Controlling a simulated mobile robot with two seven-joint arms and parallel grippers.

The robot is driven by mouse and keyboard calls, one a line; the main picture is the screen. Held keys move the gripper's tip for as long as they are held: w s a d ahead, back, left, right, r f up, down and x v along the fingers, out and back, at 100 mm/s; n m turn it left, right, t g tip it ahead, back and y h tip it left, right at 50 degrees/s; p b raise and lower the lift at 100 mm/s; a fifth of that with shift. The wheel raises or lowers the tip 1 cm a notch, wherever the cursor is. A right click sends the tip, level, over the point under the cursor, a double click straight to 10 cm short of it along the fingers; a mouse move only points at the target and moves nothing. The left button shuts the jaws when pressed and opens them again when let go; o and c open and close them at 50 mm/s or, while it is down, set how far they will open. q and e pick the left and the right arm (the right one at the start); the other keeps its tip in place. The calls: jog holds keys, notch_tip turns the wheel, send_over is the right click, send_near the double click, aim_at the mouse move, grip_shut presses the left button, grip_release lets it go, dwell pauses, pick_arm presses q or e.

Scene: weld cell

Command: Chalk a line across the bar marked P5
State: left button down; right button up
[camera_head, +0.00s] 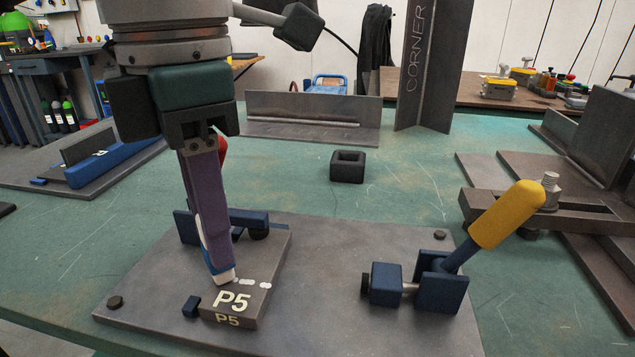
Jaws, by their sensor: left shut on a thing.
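The bar marked P5 (262,262) is a dark grey block on a flat grey plate, with white P5 on its top and tan P5 on its near end. My left gripper (214,238) points down over the bar's left side, shut on a chalk stick (222,276). The chalk's white tip is at the bar's top, just behind the label; I cannot tell for certain whether it touches. Short white marks (248,282) run from the tip towards the bar's right edge. The gripper hides part of the chalk and the bar's left side. My right gripper is out of view.
The grey plate (330,300) carries blue stops and a toggle clamp (440,285) with a yellow handle (507,215). A small black hollow block (347,167) stands behind. A CORNER angle piece (434,70) stands at the back. Steel fixtures crowd the right.

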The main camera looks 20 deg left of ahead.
aim_at(269, 287)
pick_arm(q)
jog(key=shift+d, duration=0.15)
jog(key=shift+w+d+f, duration=0.1)
jog(key=shift+w+d, duration=0.05)
jog(key=shift+d, duration=0.1)
jog(key=shift+d, duration=0.1)
jog(key=shift+d, duration=0.3)
jog(key=shift+w+d, duration=0.1)
jog(key=shift+w+d+b, duration=0.15)
jog(key=shift+d+b, duration=0.3)
jog(key=shift+d, duration=0.2)
jog(key=shift+w+d, duration=0.1)
jog(key=shift+d, duration=0.35)
